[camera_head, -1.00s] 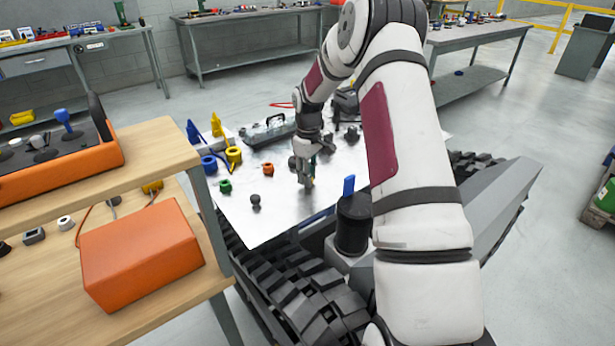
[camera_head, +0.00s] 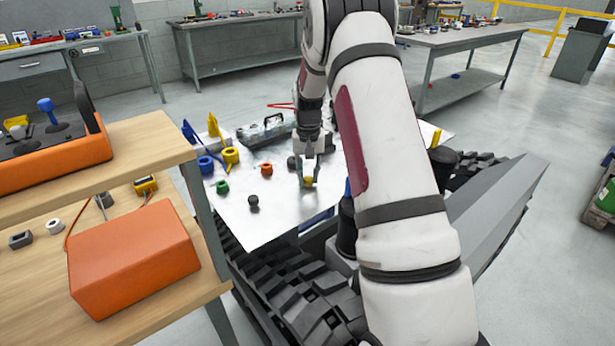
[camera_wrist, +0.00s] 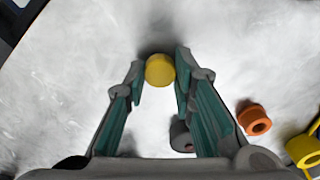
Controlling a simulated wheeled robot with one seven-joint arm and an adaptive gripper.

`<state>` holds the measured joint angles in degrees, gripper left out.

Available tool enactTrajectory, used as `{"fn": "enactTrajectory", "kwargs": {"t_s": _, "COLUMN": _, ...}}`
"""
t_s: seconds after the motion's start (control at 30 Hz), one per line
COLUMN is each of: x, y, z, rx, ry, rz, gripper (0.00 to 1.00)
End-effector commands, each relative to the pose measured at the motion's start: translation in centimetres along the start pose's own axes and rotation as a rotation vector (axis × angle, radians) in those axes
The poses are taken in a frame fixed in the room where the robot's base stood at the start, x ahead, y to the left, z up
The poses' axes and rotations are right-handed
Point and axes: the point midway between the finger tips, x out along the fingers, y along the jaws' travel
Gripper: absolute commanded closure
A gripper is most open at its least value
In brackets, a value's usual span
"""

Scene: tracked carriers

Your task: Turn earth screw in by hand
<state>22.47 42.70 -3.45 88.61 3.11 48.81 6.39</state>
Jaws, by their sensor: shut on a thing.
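A yellow round knob (camera_wrist: 160,71), which looks like the head of the earth screw, is between the fingertips of my gripper (camera_wrist: 160,75) in the wrist view. It also shows as a small yellow spot (camera_head: 308,181) in the head view. My gripper (camera_head: 308,178) points down over the bright metal plate (camera_head: 275,222) and is shut on the knob, one teal finger on each side. The knob's lower part and any thread or hole under it are hidden, so I cannot tell how deep it sits.
On the plate left of my gripper are an orange ring (camera_head: 265,169), a green ring (camera_head: 222,187), a yellow ring (camera_head: 231,155) and a dark knob (camera_head: 254,201). A grey ring (camera_wrist: 181,137) lies near the fingers. A wooden bench with an orange box (camera_head: 133,258) stands left.

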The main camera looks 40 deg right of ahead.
Motion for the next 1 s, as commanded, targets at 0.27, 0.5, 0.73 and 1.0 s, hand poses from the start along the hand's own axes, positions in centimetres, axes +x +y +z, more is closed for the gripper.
{"fn": "enactTrajectory", "kwargs": {"t_s": 0.27, "x": -0.16, "y": -0.12, "z": -0.12, "rx": 0.151, "ry": 0.005, "rz": -0.001, "gripper": 1.0}}
{"fn": "enactTrajectory", "kwargs": {"t_s": 0.5, "x": -0.19, "y": -0.08, "z": -0.12, "rx": 0.211, "ry": 0.004, "rz": -0.002, "gripper": 1.0}}
{"fn": "enactTrajectory", "kwargs": {"t_s": 0.73, "x": -0.2, "y": -0.08, "z": -0.12, "rx": 0.223, "ry": 0.005, "rz": -0.002, "gripper": 1.0}}
{"fn": "enactTrajectory", "kwargs": {"t_s": 1.0, "x": -0.21, "y": -0.08, "z": -0.13, "rx": 0.222, "ry": 0.005, "rz": -0.002, "gripper": 0.7}}
